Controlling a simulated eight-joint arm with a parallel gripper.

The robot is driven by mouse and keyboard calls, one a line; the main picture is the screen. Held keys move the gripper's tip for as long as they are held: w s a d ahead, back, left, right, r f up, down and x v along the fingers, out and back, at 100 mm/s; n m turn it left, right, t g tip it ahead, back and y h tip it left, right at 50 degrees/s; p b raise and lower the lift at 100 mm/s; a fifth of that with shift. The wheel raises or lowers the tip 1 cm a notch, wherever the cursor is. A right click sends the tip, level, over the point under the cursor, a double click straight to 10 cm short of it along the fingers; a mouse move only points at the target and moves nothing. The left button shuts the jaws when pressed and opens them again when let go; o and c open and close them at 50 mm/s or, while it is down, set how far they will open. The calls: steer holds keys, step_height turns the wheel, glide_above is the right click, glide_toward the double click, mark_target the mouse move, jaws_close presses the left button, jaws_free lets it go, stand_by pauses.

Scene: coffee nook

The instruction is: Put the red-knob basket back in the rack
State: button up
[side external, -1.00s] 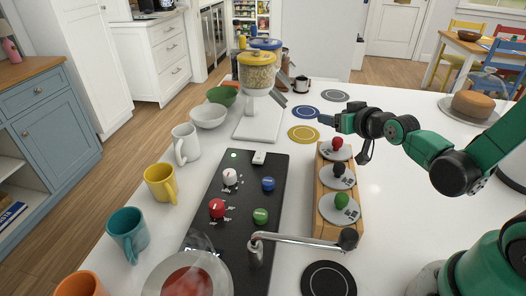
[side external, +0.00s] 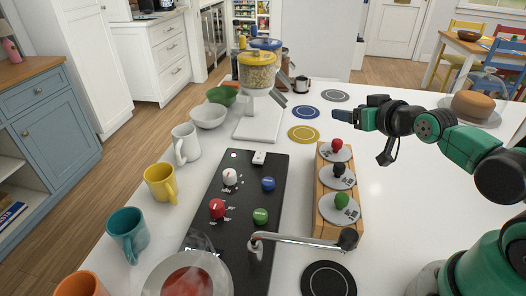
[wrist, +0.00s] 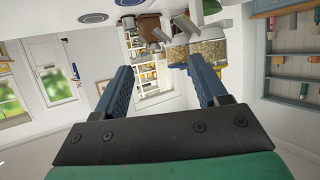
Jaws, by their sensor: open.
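The red-knob basket (side external: 337,146) sits at the far end of the wooden rack (side external: 326,178), its red knob upright above a round grey lid. A black-knob basket (side external: 339,172) is in the middle, and a green-knob basket (side external: 341,204) is at the near end. The slots below the lids are hidden. My gripper (side external: 341,120) is above and slightly behind the red knob, apart from it. In the wrist view my gripper (wrist: 160,76) has its two blue fingers wide apart with nothing between them.
A black coffee machine (side external: 208,212) with coloured knobs stands left of the rack, its metal handle (side external: 300,239) reaching toward the rack's near end. A grinder (side external: 258,95) stands beyond. Mugs (side external: 160,184) line the left edge. The counter right of the rack is clear.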

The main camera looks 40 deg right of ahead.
steer(key=shift+r, duration=2.7)
steer(key=s+a+f+n+g+y, duration=0.3)
steer(key=s+a+f+g, duration=0.2)
steer(key=a, duration=0.3)
steer(key=shift+f+g+y, duration=0.3)
steer(key=shift+f+g, duration=0.3)
steer(key=shift+f, duration=0.05)
